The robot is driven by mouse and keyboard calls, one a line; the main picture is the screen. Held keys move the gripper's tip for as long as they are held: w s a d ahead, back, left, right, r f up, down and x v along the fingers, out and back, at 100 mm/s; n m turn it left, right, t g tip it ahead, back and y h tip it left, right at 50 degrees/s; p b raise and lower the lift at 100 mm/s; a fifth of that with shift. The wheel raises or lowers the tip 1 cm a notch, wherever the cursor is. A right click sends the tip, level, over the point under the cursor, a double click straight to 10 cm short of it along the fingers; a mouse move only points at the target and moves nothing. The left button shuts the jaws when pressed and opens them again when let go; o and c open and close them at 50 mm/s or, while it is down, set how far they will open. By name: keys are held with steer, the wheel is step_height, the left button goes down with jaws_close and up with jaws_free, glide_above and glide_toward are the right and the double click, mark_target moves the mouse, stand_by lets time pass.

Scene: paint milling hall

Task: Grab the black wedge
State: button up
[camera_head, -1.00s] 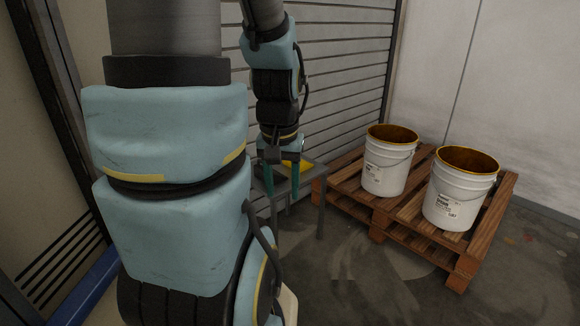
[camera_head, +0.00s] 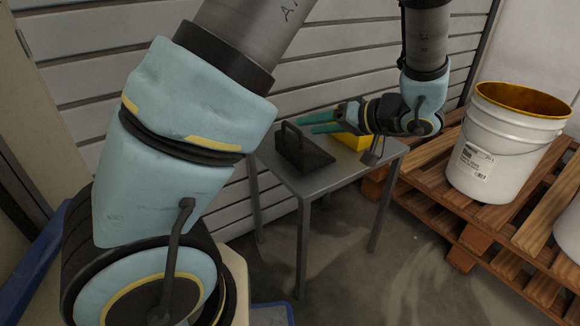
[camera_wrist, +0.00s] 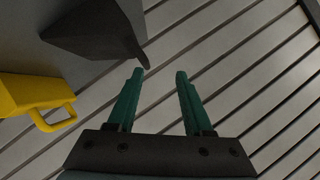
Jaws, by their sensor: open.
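The black wedge (camera_head: 304,156) sits on a small grey metal table (camera_head: 322,182), toward its left side, with an upright loop handle at its left end. It also shows in the wrist view (camera_wrist: 95,32) at the upper left, beyond the left fingertip. My gripper (camera_head: 300,122) has teal fingers, is open and empty, and points left near the wall side of the table. Its fingertips appear close to the wedge's handle, but I cannot tell the exact gap. In the wrist view my gripper (camera_wrist: 160,75) has only the slatted wall between its fingers.
A slatted wall (camera_head: 335,60) backs the table. White buckets (camera_head: 490,160) stand on a wooden pallet (camera_head: 440,225) at the right.

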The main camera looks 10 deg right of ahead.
mark_target(292, 127)
steer(key=w+f, duration=0.1)
steer(key=w+f+t+b, duration=0.1)
steer(key=w, duration=0.1)
steer(key=w+f+t, duration=0.1)
steer(key=shift+w+a+b, duration=0.1)
steer(key=shift+w+b, duration=0.1)
steer(key=shift+b, duration=0.1)
steer(key=shift+s+a+b+x, duration=0.15)
steer(key=shift+b+x, duration=0.05)
steer(key=shift+x, duration=1.15)
steer(key=shift+s+a+b+x, duration=0.1)
steer(key=shift+a+b+x, duration=0.1)
steer(key=shift+x, duration=1.15)
jaws_close()
steer(key=shift+r, duration=0.1)
